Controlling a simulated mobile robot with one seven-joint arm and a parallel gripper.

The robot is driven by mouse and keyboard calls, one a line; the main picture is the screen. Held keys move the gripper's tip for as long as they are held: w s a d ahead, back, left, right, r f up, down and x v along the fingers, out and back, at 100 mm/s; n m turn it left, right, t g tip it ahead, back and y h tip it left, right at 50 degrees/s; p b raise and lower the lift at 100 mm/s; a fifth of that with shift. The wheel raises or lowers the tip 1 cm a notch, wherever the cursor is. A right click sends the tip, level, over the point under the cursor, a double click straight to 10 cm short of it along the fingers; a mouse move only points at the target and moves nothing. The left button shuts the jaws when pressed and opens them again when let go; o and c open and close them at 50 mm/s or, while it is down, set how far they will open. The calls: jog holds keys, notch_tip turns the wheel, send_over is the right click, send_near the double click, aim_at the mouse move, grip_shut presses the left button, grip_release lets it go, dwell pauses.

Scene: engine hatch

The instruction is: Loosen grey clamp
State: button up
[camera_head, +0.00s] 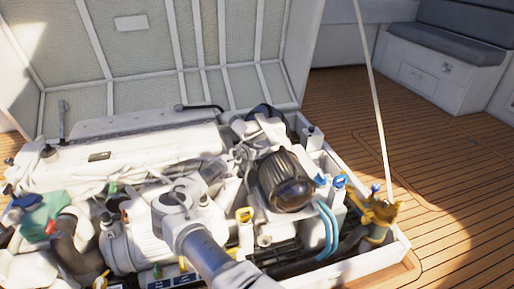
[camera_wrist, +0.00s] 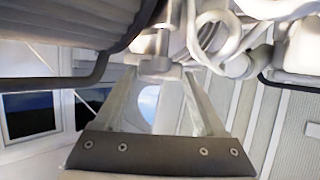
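In the wrist view, my gripper (camera_wrist: 161,70) points up at the engine with its two fingers apart. A pale grey T-shaped piece (camera_wrist: 157,66) shows between and just beyond the fingertips; it may be the grey clamp, but I cannot be sure. I cannot tell whether the fingers touch it. A bright gap shows between the fingers below it. In the head view, my pale arm reaches over the engine (camera_head: 140,148) from the bottom; I cannot make out the fingers or the clamp there.
A dark ribbed cylinder (camera_head: 285,180) stands right of my arm; a dark ribbed part (camera_wrist: 75,28) is close at upper left in the wrist view. Pale curved pipes (camera_wrist: 212,35) crowd the upper right. The raised hatch (camera_head: 190,50) stands behind. Wooden deck (camera_head: 440,180) is clear at right.

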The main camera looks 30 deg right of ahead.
jog(key=c, duration=0.9)
jog(key=shift+r, duration=0.1)
jog(key=shift+r+p, duration=0.15)
jog(key=shift+p, duration=0.7)
jog(key=n+t+y+p, duration=0.1)
jog(key=p, duration=0.2)
jog(key=n+t+y+p, duration=0.1)
jog(key=n+t+p, duration=0.1)
jog(key=p, duration=0.2)
jog(key=n+t+y+p, duration=0.1)
jog(key=n+y+p, duration=0.1)
jog(key=p, duration=0.1)
jog(key=shift+s+d+p, duration=0.25)
jog(key=shift+d+p, duration=0.1)
jog(key=shift+p, duration=0.05)
jog(key=shift+n+t+y+p, duration=0.5)
jog(key=shift+n+t+y, duration=0.3)
jog(key=shift+n+y, duration=0.55)
jog(key=shift+y, duration=0.25)
